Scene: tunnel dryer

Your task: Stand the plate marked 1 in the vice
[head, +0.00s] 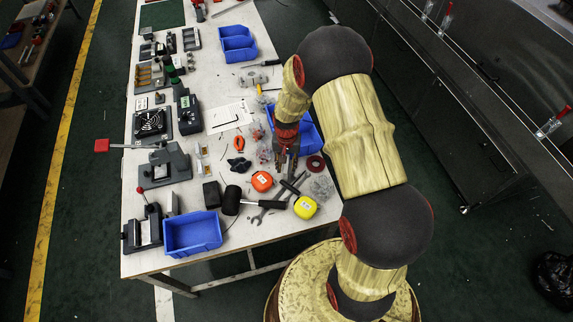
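My gripper (286,161) points down over the right part of the white workbench, in front of a blue bin. Its fingertips are small and dark here, and I cannot tell whether they are apart or hold anything. A dark grey device with jaw-like blocks (145,232), likely the vice, stands at the bench's near left corner, left of a blue bin. A similar grey device (165,165) with a red-ended lever stands farther back. I cannot make out a number 1 on any plate. Small flat pieces (142,103) lie on the left side, their marks unreadable.
A blue bin (193,233) stands at the near edge. A paper sheet (229,116) lies mid-bench.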

